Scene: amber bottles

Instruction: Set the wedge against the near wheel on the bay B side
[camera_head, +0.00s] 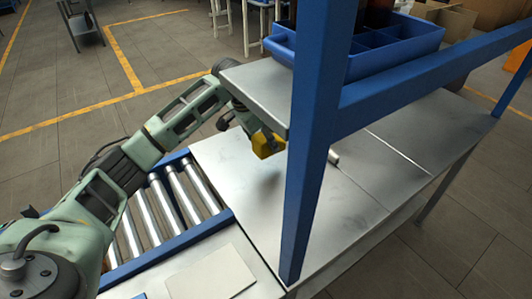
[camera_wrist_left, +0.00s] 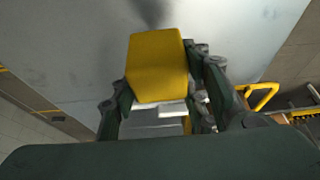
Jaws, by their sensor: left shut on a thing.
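The yellow wedge (camera_head: 268,145) is in my left gripper (camera_head: 256,130), just above the grey metal table and beside the edge of a raised grey plate. In the left wrist view the wedge (camera_wrist_left: 157,65) sits between the two dark fingers of my left gripper (camera_wrist_left: 162,92), which are shut on it. A dark shadow lies on the metal beyond it. I cannot make out a wheel clearly; the space under the raised plate is hidden by the plate and a blue post. My right gripper is not in view.
A blue post (camera_head: 319,130) and rail (camera_head: 430,72) stand in front of the table (camera_head: 265,205). A blue divided crate (camera_head: 385,62) sits on the raised plate (camera_head: 258,88). A roller conveyor (camera_head: 170,208) lies left. The table's near middle is clear.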

